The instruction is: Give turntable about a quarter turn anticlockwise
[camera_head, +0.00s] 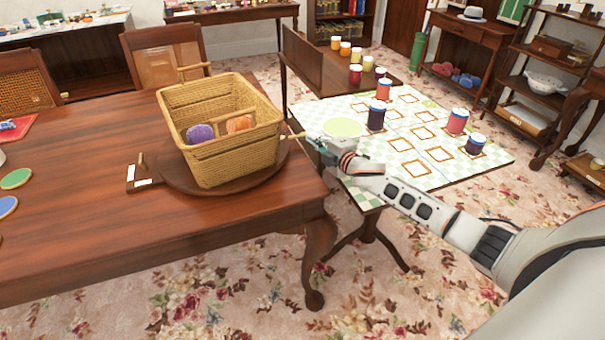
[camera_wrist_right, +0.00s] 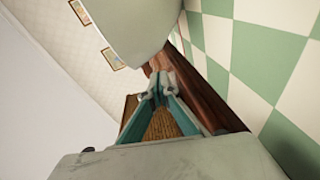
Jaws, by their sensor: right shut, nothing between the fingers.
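The turntable (camera_head: 268,172) is a dark round wooden disc on the brown table. A square wicker basket (camera_head: 225,165) stands on it, holding a purple yarn ball (camera_head: 200,133) and an orange one (camera_head: 239,124). A light rod (camera_head: 293,136) sticks out at the right side. My right gripper (camera_head: 312,142) is shut and empty beside the rod's outer end; I cannot tell if they touch. In the right wrist view the gripper's teal fingers (camera_wrist_right: 162,88) close together, with a woven brown patch (camera_wrist_right: 164,124) between their bases. My left gripper is out of view.
A green-and-white checked table (camera_head: 440,165) with several jars stands right, close to my right arm. Chairs (camera_head: 165,58) stand behind the brown table (camera_head: 90,235), whose front part is clear.

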